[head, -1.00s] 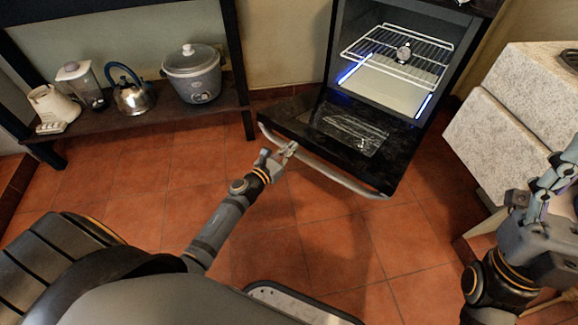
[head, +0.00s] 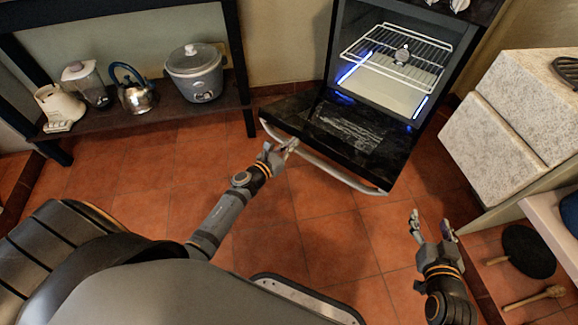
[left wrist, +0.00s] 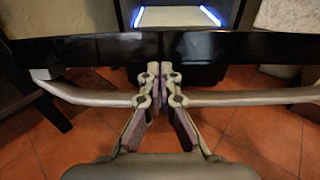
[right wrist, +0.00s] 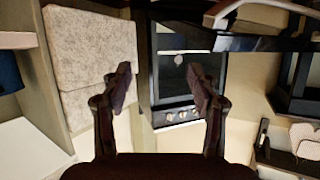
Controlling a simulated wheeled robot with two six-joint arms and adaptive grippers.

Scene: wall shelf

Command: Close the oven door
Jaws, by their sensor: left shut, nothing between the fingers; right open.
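The oven (head: 395,60) is at the top middle of the head view, its lit inside and wire rack (head: 400,52) exposed. Its black door (head: 375,162) is hinged low and hangs open towards me. A metal handle (head: 335,173) runs along the door's outer edge. My left gripper (head: 291,146) is at the handle's left part with its fingers shut. In the left wrist view the fingers (left wrist: 160,72) meet at the handle bar (left wrist: 240,97), with nothing between them. My right gripper (head: 431,222) is open and empty, right of the door and apart from it.
A low shelf (head: 185,112) at left holds a rice cooker (head: 195,72), kettle (head: 133,92) and other appliances. Pale stone-like drawers (head: 508,130) stand right of the oven. Red tiled floor (head: 330,240) is clear before the door.

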